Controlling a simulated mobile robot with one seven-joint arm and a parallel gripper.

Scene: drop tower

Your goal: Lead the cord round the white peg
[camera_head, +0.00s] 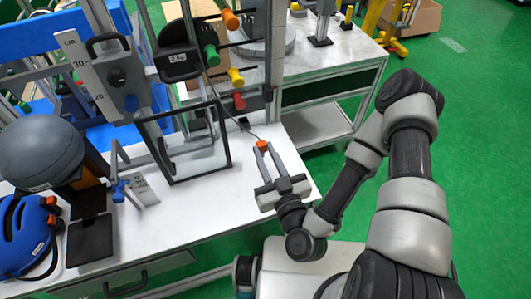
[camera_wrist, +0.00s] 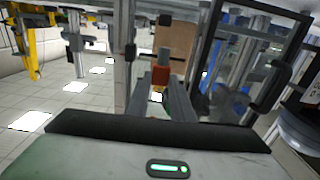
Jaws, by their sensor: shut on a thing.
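My gripper (camera_head: 262,150) is over the front right part of the white table. It is shut on an orange-red tab (camera_head: 261,143), which also shows between the fingers in the wrist view (camera_wrist: 160,75). A thin dark cord (camera_head: 240,125) runs from the tab up and left towards the upright post with the pegs. Its upper part passes by the pegs and is too thin to trace fully. Coloured pegs stick out there: orange (camera_head: 230,19), green (camera_head: 211,54), yellow (camera_head: 236,77) and red (camera_head: 238,101). I cannot pick out a white peg in either view.
A dark-framed clear panel (camera_head: 228,150) stands left of my gripper. A grey ball (camera_head: 40,152), a blue helmet (camera_head: 22,236) and a small blue-handled clamp (camera_head: 119,188) are farther left. The tabletop (camera_head: 180,215) is clear in front of the panel.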

